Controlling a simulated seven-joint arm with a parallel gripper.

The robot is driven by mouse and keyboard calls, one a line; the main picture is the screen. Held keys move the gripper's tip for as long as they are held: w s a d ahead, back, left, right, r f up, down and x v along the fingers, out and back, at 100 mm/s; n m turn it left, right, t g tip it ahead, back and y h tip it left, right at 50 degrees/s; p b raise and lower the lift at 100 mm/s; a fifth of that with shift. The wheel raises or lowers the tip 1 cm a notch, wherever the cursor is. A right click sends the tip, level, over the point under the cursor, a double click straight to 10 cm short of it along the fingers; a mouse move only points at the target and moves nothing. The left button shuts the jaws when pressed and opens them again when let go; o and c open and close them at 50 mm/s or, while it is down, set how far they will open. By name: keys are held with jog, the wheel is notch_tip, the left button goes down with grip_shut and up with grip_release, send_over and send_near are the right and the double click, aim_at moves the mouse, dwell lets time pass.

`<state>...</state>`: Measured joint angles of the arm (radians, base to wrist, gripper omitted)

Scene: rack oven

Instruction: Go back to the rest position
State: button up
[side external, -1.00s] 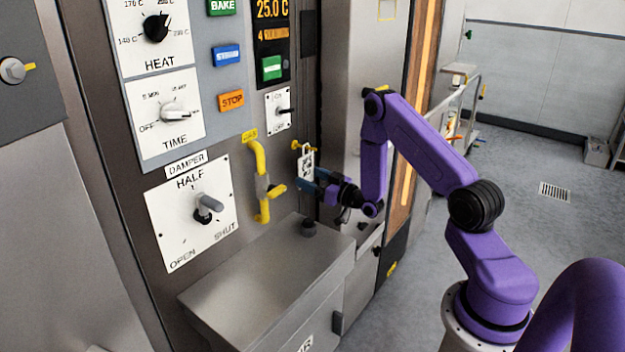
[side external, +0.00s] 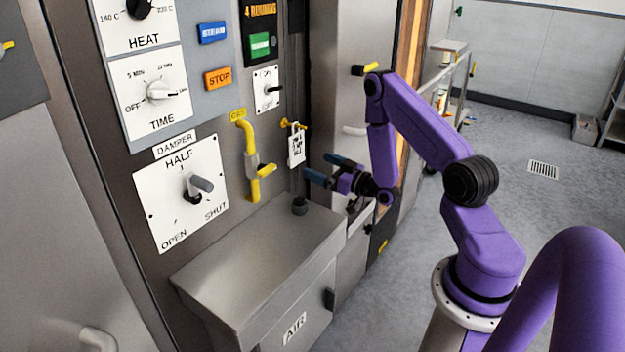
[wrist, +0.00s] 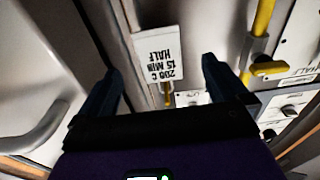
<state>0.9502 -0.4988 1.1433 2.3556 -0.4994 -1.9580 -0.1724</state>
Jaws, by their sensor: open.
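My gripper (side external: 328,170) is open and empty, in front of the oven face to the right of the hanging white tag (side external: 296,147). The tag hangs from a yellow hook and is apart from the fingers. In the wrist view my gripper (wrist: 160,85) has its two fingers spread. The tag (wrist: 160,57) shows between them, farther off, and reads upside down "200 C 15 MIN HALF".
A yellow gas pipe with a lever (side external: 252,155) stands left of the tag. The damper dial (side external: 188,192) is further left. A steel box labelled AIR (side external: 262,265) juts out below. A door handle (wrist: 45,125) shows in the wrist view. Open floor lies to the right.

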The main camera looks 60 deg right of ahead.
jog(key=w+a+n, duration=0.1)
jog(key=a, duration=0.1)
jog(key=w+a+g+y, duration=0.1)
jog(key=a, duration=0.1)
jog(key=w+a+n+g+y, duration=0.1)
jog(key=a, duration=0.1)
jog(key=shift+a+r+n, duration=0.1)
jog(key=shift+a+n, duration=0.1)
jog(key=shift+n, duration=0.1)
jog(key=s+a+r+n+g+y, duration=0.1)
jog(key=s+a+n+g, duration=0.2)
jog(key=a, duration=0.6)
jog(key=s+a+r+n+g+y, duration=0.1)
jog(key=s+a+n+g, duration=0.1)
jog(key=a+g, duration=0.5)
jog(key=s+a+r+n+g+h, duration=0.1)
jog(key=s+r+g, duration=0.1)
jog(key=s, duration=0.7)
jog(key=s+r+n+g+h, duration=0.1)
jog(key=s+r+n+g, duration=0.1)
jog(key=s, duration=0.7)
jog(key=s+a+r+n+g+h, duration=0.1)
jog(key=s+r, duration=0.3)
jog(key=s, duration=0.5)
jog(key=shift+s+a+n+g+h, duration=0.3)
jog(key=shift+s+n+g+h, duration=0.15)
jog(key=shift+g, duration=0.35)
jog(key=shift+w, duration=0.1)
